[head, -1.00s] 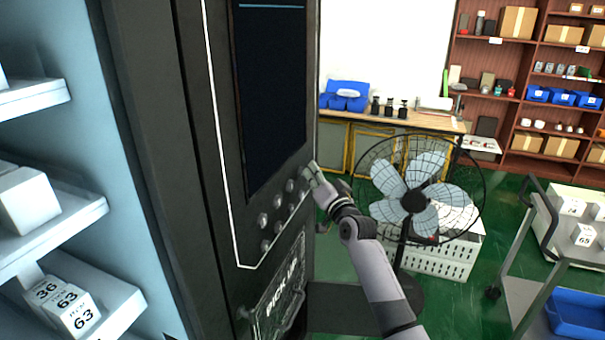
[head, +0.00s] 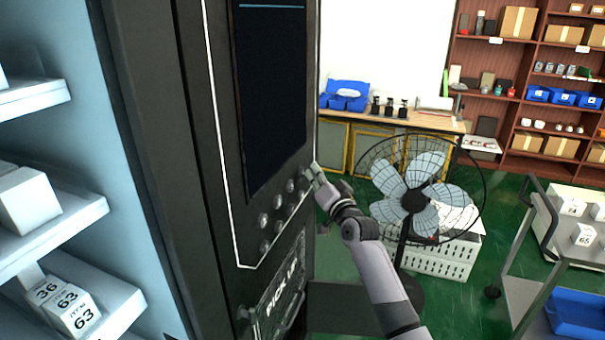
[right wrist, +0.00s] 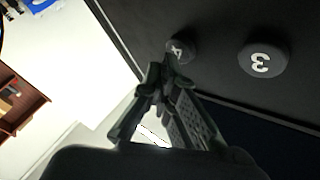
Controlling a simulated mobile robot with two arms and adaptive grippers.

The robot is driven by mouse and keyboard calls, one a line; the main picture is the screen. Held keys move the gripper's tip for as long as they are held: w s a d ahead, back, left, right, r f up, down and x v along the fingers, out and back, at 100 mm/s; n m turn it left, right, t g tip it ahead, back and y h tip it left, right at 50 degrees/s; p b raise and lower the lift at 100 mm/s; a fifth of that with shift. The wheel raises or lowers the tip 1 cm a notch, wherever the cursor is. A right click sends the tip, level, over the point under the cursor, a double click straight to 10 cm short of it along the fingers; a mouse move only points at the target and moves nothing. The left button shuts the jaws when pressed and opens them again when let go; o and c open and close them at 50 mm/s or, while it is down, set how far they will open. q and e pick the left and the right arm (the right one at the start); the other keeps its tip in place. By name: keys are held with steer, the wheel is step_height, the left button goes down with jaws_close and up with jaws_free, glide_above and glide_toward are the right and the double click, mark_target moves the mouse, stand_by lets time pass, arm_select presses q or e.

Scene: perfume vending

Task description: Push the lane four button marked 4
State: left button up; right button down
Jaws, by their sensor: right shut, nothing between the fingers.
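The button marked 4 (right wrist: 181,49) is a dark round knob on the machine's black panel in the right wrist view. The button marked 3 (right wrist: 263,59) is to its right. My right gripper (right wrist: 163,76) is shut and empty, with its fingertips right at the near lower-left edge of button 4. I cannot tell whether they touch it. In the head view, my right gripper (head: 315,170) is at the panel's right edge, beside the upper end of the round buttons (head: 290,186). Their numbers are not readable there. My left gripper is not in view.
The black vending machine (head: 222,210) has a dark screen (head: 270,100) above the buttons and a PICK UP hatch (head: 282,285) below. A standing fan (head: 413,200) is close to the right of my right arm. White shelves with boxes (head: 70,310) are at left.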

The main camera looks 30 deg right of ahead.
steer(key=shift+s+d, duration=0.25)
steer(key=shift+s, duration=0.05)
steer(key=s+d, duration=0.3)
steer(key=shift+s+d, duration=0.1)
steer(key=shift+s, duration=0.3)
stand_by(0.8)
